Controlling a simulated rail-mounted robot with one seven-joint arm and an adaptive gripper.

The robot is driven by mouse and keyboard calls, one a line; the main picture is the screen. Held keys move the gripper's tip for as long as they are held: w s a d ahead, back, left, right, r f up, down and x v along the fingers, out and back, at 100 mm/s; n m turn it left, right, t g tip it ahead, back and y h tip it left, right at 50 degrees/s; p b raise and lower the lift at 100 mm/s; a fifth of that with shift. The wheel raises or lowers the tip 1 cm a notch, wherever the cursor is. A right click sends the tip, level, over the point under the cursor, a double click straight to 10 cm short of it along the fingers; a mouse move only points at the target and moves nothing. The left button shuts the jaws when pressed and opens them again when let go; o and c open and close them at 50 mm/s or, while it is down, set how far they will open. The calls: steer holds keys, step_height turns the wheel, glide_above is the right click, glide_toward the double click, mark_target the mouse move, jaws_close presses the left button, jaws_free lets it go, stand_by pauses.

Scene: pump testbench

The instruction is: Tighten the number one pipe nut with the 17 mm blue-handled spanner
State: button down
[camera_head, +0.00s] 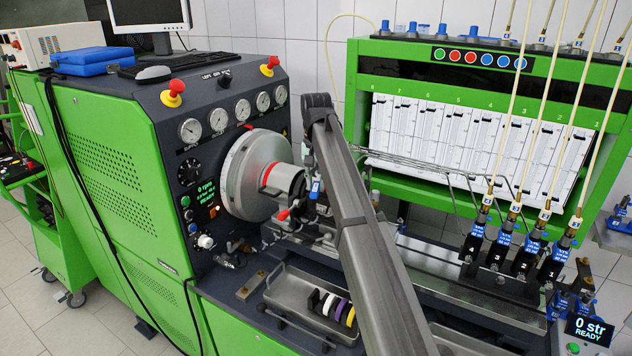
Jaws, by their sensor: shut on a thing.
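The black injector block marked 1 (549,269) stands at the right end of a row of similar numbered blocks in the head view. A brass fitting (575,222) and a pale hose rise above it. The number one pipe nut is too small to tell apart there. I cannot make out the 17 mm blue-handled spanner. My grey arm crosses the middle of the view, from the bottom edge up to a bend near the flywheel. My gripper does not show.
A silver flywheel (245,176) sits on the green bench's dark panel. Thin metal pipes (430,166) run toward the injectors. A metal tray (292,300) holds coloured rings. A small display (588,330) reads 0 str READY. White graduated panels (480,140) stand behind.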

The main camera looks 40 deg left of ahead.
mark_target(317, 179)
steer(key=shift+w+a, duration=0.1)
steer(key=shift+w, duration=0.15)
steer(key=shift+w+a, duration=0.15)
steer(key=shift+w, duration=0.1)
steer(key=shift+w+a, duration=0.15)
steer(key=shift+w, duration=0.1)
stand_by(0.7)
steer(key=shift+w+a, duration=0.15)
steer(key=shift+w, duration=0.05)
steer(key=shift+w+a+p, duration=0.35)
steer(key=shift+w+a, duration=0.1)
steer(key=shift+w, duration=0.35)
stand_by(1.0)
steer(key=shift+s+a, duration=0.1)
stand_by(1.1)
